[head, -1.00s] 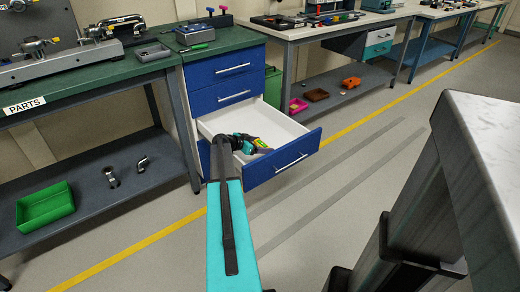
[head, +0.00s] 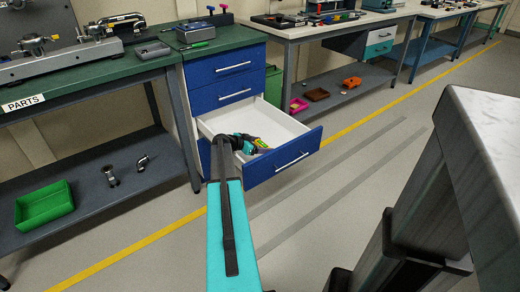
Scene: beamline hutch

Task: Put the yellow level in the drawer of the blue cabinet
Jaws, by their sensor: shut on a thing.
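The blue cabinet (head: 222,97) stands at the centre with a green top. Its third drawer (head: 296,152) is pulled out and shows a white inside. My gripper (head: 252,146) is at the open drawer, over or inside its white interior. My arm and wrist hide the rest of the level and the drawer's left front. I cannot tell whether the level touches the drawer floor.
A workbench (head: 90,89) with a PARTS label and a green bin (head: 44,205) on its lower shelf stands at the left. Another bench (head: 340,28) stands at the right of the cabinet. A grey-topped table (head: 492,120) is close at the right. The floor before the drawer is clear.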

